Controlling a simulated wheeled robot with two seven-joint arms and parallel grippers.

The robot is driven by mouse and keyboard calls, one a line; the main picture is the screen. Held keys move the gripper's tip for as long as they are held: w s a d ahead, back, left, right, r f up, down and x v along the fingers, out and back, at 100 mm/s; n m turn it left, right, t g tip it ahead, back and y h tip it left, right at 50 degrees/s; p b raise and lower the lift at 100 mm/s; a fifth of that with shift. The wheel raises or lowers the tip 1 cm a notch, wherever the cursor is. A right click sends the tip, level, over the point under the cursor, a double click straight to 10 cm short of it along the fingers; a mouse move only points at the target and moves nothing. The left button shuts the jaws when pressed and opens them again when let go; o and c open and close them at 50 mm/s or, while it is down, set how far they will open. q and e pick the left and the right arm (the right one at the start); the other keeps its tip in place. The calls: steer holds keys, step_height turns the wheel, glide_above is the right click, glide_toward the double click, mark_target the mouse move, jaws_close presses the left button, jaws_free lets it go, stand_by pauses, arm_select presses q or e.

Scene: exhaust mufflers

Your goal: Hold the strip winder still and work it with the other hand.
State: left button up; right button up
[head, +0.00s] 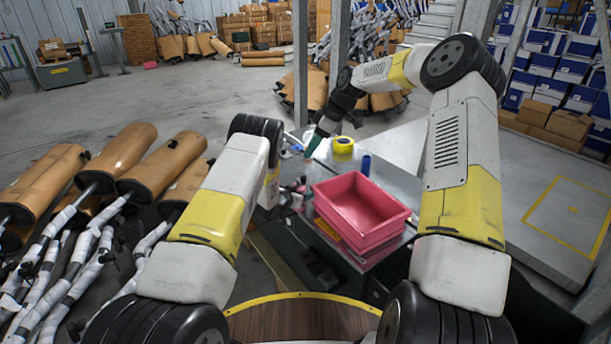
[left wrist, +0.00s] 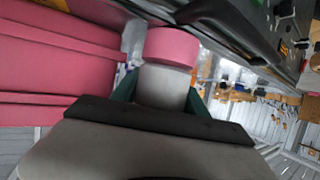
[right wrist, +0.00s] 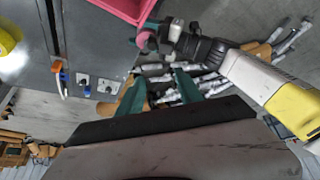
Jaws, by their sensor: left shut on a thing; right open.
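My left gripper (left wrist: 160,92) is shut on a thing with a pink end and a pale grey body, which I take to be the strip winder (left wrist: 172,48). The winder also shows in the right wrist view (right wrist: 147,40), beside the pink crate. In the head view my left arm largely hides it; only small pink parts show (head: 297,202). My right gripper (right wrist: 159,90) has its green fingers apart with nothing between them. In the head view it (head: 312,145) is above the far left edge of the bench, apart from the winder.
Pink stacked crates (head: 362,205) stand on the grey bench (head: 398,183). A yellow tape roll (head: 343,145) and a blue cylinder (head: 365,165) are behind them. Brown-wrapped mufflers (head: 165,165) crowd the left floor. A bare grey platform (head: 545,215) is at the right.

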mark_target(304, 176)
steer(key=shift+n+g+h, duration=0.3)
steer(key=shift+n+g, duration=0.2)
steer(key=shift+n, duration=0.1)
steer(key=f, duration=0.4)
steer(key=w+a+f, duration=0.1)
steer(key=f, duration=0.3)
steer(key=w+a+f, duration=0.1)
steer(key=f, duration=0.3)
steer(key=shift+w+a+f, duration=0.1)
steer(key=shift+f, duration=0.2)
jaws_close()
